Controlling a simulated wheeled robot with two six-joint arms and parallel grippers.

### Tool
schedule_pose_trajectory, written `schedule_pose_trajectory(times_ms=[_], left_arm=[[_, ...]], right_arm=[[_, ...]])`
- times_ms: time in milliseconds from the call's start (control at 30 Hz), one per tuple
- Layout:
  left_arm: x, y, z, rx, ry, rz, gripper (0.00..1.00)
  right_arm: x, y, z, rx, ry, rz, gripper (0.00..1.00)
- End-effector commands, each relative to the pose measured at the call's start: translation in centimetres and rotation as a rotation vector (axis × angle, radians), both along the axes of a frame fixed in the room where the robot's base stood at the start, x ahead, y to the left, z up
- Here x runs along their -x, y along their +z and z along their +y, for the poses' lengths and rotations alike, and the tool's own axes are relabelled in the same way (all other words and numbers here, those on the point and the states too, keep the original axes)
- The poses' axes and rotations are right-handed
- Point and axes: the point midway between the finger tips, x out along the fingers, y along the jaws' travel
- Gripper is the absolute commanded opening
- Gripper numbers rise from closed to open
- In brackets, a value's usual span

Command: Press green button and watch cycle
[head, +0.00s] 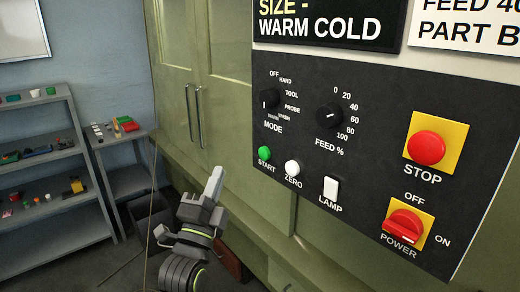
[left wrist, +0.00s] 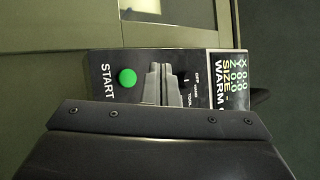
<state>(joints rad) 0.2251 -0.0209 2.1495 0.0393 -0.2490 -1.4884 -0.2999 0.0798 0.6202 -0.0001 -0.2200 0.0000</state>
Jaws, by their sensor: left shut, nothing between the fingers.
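The green START button (head: 264,154) sits at the lower left of the black control panel (head: 375,110). It also shows in the left wrist view (left wrist: 127,78), left of my fingers. My left gripper (head: 215,172) is shut and empty, its fingers pointing up, left of and a little below the button in the head view. In the left wrist view the closed fingertips (left wrist: 162,68) appear over the panel beside the button, near the mode dial. I cannot tell the gap between fingertips and panel. My right gripper is not in view.
The panel also carries a white ZERO button (head: 292,168), a LAMP switch (head: 330,188), a red STOP button (head: 426,148) and a red POWER switch (head: 404,226). Green cabinet doors (head: 180,70) stand behind. Shelves with small items (head: 50,165) are at the left.

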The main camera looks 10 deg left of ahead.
Motion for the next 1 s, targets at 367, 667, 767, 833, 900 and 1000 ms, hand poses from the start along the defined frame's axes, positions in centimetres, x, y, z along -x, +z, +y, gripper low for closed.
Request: schedule_pose_trajectory(times_ms=[367,667,767,833,900,1000], left_arm=[[0.4,0.9,0.0,-0.009,0.006,-0.02,0.0],[-0.8,0.8,-1.0,-0.006,0.005,-0.021,0.0],[-1.9,0.8,-1.9,-0.006,0.004,-0.021,0.0],[-2.8,0.9,-2.5,-0.005,0.004,-0.018,0.0],[-3.6,1.0,-3.1,-0.005,0.004,-0.019,0.0],[-4.6,0.9,-4.0,-0.007,0.005,-0.018,0.0]], right_arm=[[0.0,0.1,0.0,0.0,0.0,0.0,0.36],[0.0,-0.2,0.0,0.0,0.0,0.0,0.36],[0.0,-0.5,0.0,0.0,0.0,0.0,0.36],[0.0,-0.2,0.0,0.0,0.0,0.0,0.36],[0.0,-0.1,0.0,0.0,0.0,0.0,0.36],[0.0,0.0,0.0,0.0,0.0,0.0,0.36]])
